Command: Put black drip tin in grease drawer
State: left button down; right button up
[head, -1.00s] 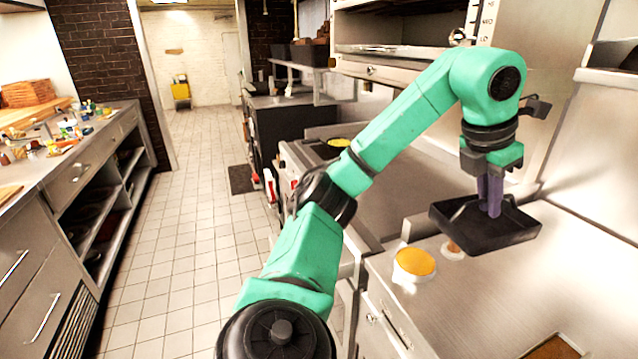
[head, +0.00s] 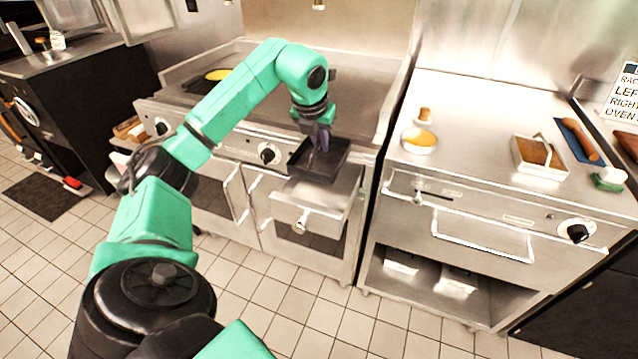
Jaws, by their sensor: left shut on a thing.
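The black drip tin (head: 328,166) is a shallow dark square tray in the middle of the head view. My left gripper (head: 321,146) is shut on it, with its fingers reaching down into the tin. The tin is held roughly level in front of the griddle's front panel. Below it, the steel grease drawer (head: 340,200) juts out from the griddle front, pulled open, with a knob handle on its face. The tin hides the back part of the drawer, and I cannot tell the gap between them. My right gripper is not in view.
The griddle (head: 375,112) lies behind the tin. On the right counter stand a yellow-topped round container (head: 419,139), a steel pan (head: 520,166) of orange-brown contents and a brown-handled tool (head: 579,139). Tiled floor (head: 275,308) is clear in front.

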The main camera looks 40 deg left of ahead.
pick_arm(q)
notch_tip(320, 180, down, 13)
jog(key=shift+w+d+r, duration=0.1)
jog(key=shift+w+r, duration=0.05)
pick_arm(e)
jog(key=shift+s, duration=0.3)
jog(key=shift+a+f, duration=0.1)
pick_arm(q)
jog(key=c, duration=1.4)
grip_release()
jog(key=shift+f, duration=0.2)
jog(key=o, duration=0.4)
jog(key=shift+o, duration=0.2)
